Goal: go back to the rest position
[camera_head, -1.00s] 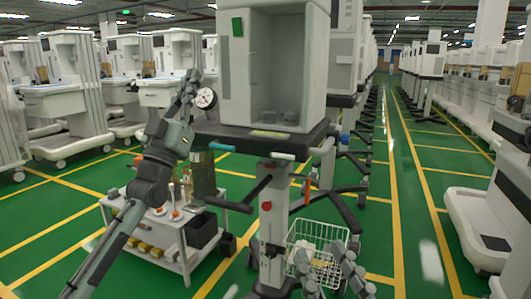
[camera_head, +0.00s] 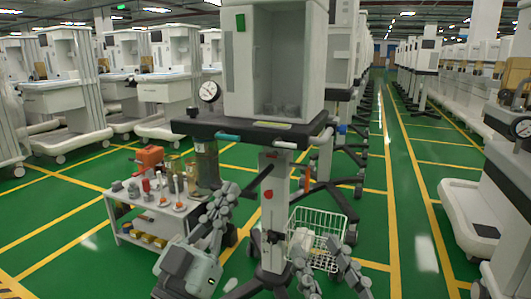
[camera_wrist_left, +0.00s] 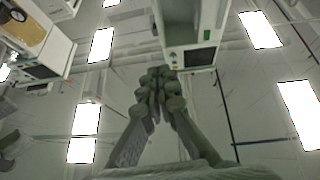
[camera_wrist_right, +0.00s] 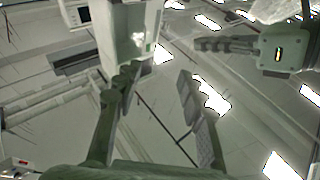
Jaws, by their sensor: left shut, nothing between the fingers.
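My left gripper (camera_head: 226,203) is shut and empty. It points up in front of the low tool trolley and left of the cart's column. In the left wrist view its fingers (camera_wrist_left: 160,84) meet at the tips. My right gripper (camera_head: 326,262) is low at the bottom of the head view, in front of the wire basket. Its fingers stand apart with nothing between them, as the right wrist view also shows (camera_wrist_right: 157,78). Part of my left gripper (camera_wrist_right: 284,48) also shows at the upper right of the right wrist view.
A white anaesthesia cart (camera_head: 240,80) with a dark shelf and a round gauge (camera_head: 210,91) stands ahead. A wire basket (camera_head: 318,222) hangs low on it. The trolley (camera_head: 128,222) carries bottles and tools. Green floor (camera_head: 410,200) is clear at right.

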